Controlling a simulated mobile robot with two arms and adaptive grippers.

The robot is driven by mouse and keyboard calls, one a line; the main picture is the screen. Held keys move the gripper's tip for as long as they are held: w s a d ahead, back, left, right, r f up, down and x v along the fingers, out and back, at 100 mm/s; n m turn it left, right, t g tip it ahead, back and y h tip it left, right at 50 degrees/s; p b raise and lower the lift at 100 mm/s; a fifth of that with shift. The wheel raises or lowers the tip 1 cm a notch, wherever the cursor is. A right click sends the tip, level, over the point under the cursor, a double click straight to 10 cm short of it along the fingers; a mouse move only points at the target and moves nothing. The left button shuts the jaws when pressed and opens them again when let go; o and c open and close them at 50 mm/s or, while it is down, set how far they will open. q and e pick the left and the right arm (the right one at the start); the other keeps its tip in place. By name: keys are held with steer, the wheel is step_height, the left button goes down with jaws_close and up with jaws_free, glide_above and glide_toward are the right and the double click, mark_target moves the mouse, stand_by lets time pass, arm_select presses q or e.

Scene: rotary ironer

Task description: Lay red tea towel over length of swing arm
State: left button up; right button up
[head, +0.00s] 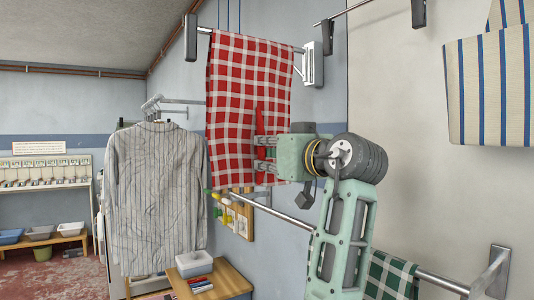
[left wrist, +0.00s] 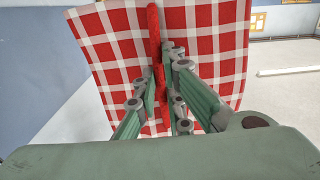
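The red tea towel (head: 240,75), red and white checked, hangs over an upper metal bar (head: 203,30) and drops flat against the view of the wall. My left gripper (head: 262,155) is at its lower right part, with the fingers pointing left. In the left wrist view the towel (left wrist: 215,55) fills the space ahead, and the left gripper (left wrist: 163,95) is closed on a raised red fold of it. My right gripper is out of view. Which bar is the swing arm, I cannot tell for sure.
A lower rail (head: 285,215) runs rightward to a wall bracket (head: 492,272) and carries a green checked towel (head: 390,275). A striped towel (head: 490,90) hangs upper right. A striped shirt (head: 155,195) hangs left, above a wooden table (head: 232,278) with a white tub (head: 194,264).

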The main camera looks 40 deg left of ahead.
arm_select(q)
steer(key=o, duration=0.4)
steer(key=shift+d, duration=0.1)
